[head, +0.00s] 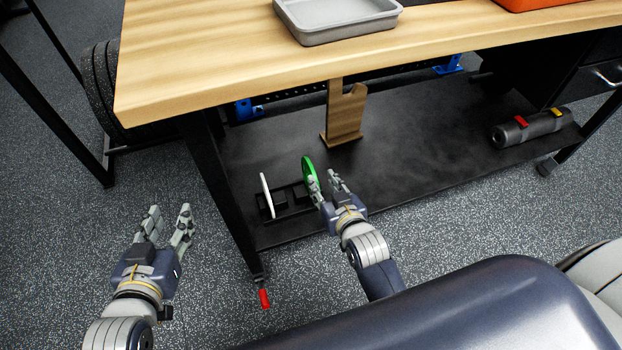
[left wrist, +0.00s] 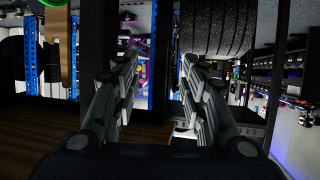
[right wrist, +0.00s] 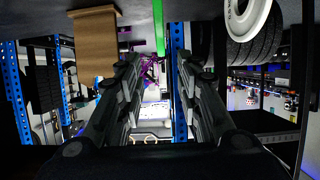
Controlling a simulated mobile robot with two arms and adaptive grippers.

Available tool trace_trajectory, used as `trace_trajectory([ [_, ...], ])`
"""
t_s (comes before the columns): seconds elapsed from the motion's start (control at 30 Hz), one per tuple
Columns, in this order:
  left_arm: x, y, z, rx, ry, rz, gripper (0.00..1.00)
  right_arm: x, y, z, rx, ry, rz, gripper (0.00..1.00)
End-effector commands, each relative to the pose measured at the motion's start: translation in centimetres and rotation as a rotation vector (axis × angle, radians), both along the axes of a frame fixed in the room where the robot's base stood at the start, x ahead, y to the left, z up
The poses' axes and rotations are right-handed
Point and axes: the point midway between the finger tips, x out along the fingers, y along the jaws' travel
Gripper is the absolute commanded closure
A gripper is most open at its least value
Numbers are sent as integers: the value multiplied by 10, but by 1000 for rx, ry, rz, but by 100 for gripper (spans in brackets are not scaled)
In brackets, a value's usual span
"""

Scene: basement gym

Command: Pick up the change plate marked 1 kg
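Two change plates stand on edge in a small black rack (head: 285,203) on the lower shelf: a white plate (head: 266,195) on the left and a green plate (head: 309,168) on the right. In the right wrist view the green plate (right wrist: 159,28) shows edge-on, ahead of the gap between the fingers; the white plate (right wrist: 248,18) is off to the right. My left gripper (head: 169,212) is open and empty, left of the bench.
The wooden bench top (head: 230,60) overhangs the black lower shelf (head: 420,150). A wooden bracket (head: 345,112) stands behind the plates, and a rolled mat (head: 530,128) lies at the shelf's right. A grey tray (head: 335,18) sits on top. A bench leg (head: 222,195) separates the arms.

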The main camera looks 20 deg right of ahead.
Motion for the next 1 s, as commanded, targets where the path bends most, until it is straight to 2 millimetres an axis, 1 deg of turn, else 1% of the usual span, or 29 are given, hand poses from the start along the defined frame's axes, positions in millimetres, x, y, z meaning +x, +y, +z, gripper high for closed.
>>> trace_trajectory([
  [0.03,5,-2,5,-11,-44,-3,60,6,0,-4,0,-2,0,68],
  [0.2,17,-10,36,-50,-206,-14,60,25,1,-11,1,-4,1,68],
  [0.4,23,-16,66,-86,-348,-23,60,40,2,-17,1,-4,1,68],
  [0.67,24,-18,82,-105,-425,-27,60,47,2,-18,1,-5,1,68],
  [0.77,24,-20,95,-124,-496,-32,60,52,3,-22,1,-5,1,68],
  [1.0,16,-24,139,-184,-720,-44,60,69,4,-28,2,-6,1,68],
])
